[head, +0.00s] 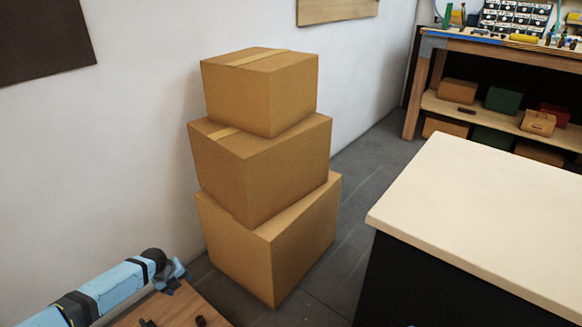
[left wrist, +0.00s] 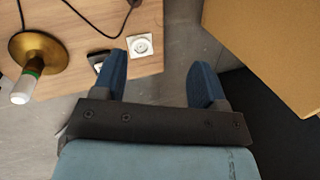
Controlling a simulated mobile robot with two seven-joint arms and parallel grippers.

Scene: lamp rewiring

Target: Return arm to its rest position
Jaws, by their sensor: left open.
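My left arm comes in from the lower left in the head view. Its gripper (head: 180,272) is above the edge of a wooden table (head: 178,306). In the left wrist view the two blue fingers of the left gripper (left wrist: 160,75) stand wide apart with nothing between them. Beyond them lie the table edge and grey floor. A brass lamp part (left wrist: 40,47) with a green and white end lies on the table, with a dark cord (left wrist: 93,22) nearby.
A white square fitting (left wrist: 140,45) and a small dark item (left wrist: 98,60) lie near the table edge. Stacked cardboard boxes (head: 265,175) stand beside the table. A pale-topped counter (head: 480,210) is at right, and a workbench (head: 490,45) is behind.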

